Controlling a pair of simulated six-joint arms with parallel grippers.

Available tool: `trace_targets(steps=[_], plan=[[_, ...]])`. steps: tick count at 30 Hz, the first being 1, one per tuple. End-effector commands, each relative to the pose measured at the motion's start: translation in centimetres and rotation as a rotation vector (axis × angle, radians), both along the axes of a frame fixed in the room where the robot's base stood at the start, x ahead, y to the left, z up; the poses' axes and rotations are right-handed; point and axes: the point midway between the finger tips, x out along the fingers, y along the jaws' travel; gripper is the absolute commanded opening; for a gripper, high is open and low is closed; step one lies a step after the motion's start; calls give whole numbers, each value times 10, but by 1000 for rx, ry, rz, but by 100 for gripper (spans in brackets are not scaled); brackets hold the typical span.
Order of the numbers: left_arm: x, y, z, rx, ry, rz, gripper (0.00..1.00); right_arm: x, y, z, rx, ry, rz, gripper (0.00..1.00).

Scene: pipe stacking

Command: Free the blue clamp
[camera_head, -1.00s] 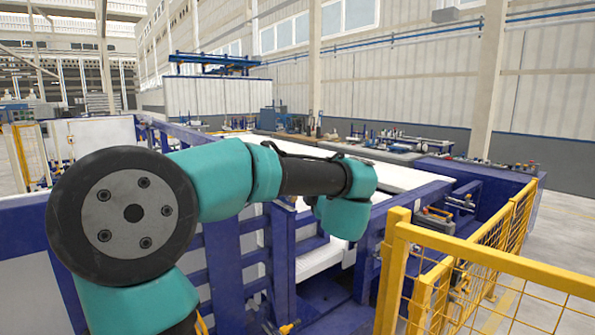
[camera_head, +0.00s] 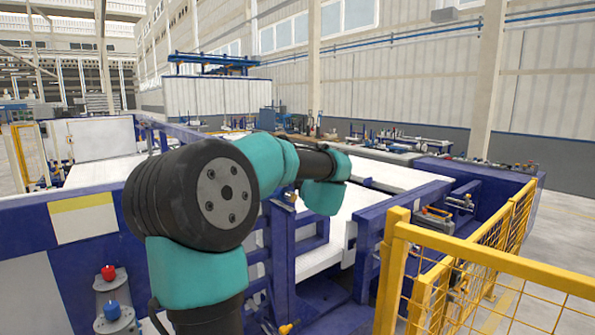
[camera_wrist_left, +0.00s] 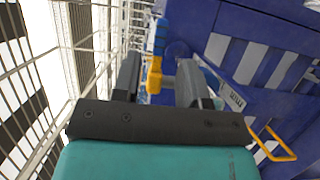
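In the left wrist view my left gripper (camera_wrist_left: 159,64) is open, its two grey fingers well apart. A blue part with a yellow end (camera_wrist_left: 155,72) shows in the gap between the fingers. It may be the blue clamp; I cannot tell whether it lies between the fingertips or beyond them, and no contact is visible. In the head view a teal and black arm (camera_head: 205,195) fills the left middle, and its gripper is not visible there. No clamp is clearly recognisable in the head view. My right gripper is in neither view.
A blue frame (camera_head: 375,245) with white panels stands around the arm. A yellow fence (camera_head: 480,260) closes off the right front. A red knob (camera_head: 109,272) and a blue knob (camera_head: 112,310) are at the lower left. A long bench (camera_head: 375,151) runs behind.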

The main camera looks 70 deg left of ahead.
Motion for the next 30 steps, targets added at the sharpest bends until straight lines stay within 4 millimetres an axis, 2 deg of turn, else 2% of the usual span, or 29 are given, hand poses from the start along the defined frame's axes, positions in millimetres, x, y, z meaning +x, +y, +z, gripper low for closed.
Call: trace_targets(steps=[6,12,23,30], plan=[[5,37,-1,0,1,3,39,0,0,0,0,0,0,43],[9,58,0,0,-1,2,39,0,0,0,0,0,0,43],[10,63,0,0,-1,0,39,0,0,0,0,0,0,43],[10,63,0,0,-1,0,18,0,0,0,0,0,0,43]])
